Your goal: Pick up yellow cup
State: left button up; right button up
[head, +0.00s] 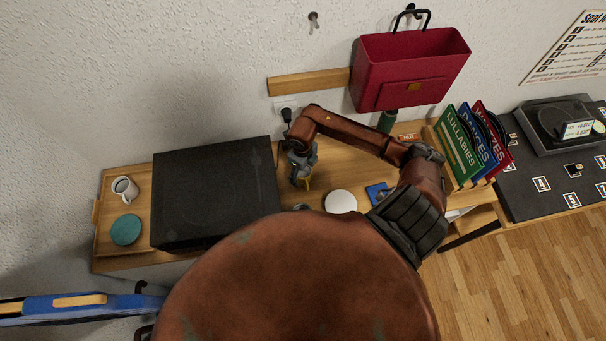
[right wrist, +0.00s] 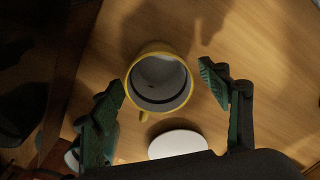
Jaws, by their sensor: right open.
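The yellow cup (right wrist: 160,77) stands upright on the wooden top, seen from above in the right wrist view. Its inside is grey and looks empty, and its handle points down in the picture. My right gripper (right wrist: 163,80) is open above it, with one green-padded finger on each side of the cup and a gap on both sides. In the head view my right gripper (head: 301,160) reaches down beside the black box, and only a sliver of the yellow cup (head: 307,184) shows below it. My left gripper is not in view.
A large black box (head: 213,190) stands left of the gripper. A white disc (head: 341,201) lies close to the cup. A white mug (head: 124,189) and teal disc (head: 126,230) are at the far left. Upright folders (head: 459,148) stand right; a red bin (head: 408,72) hangs above.

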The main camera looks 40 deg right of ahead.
jog(key=shift+f, duration=0.9)
jog(key=shift+c, duration=0.2)
jog(key=c, duration=1.4)
jog(key=shift+r, duration=0.1)
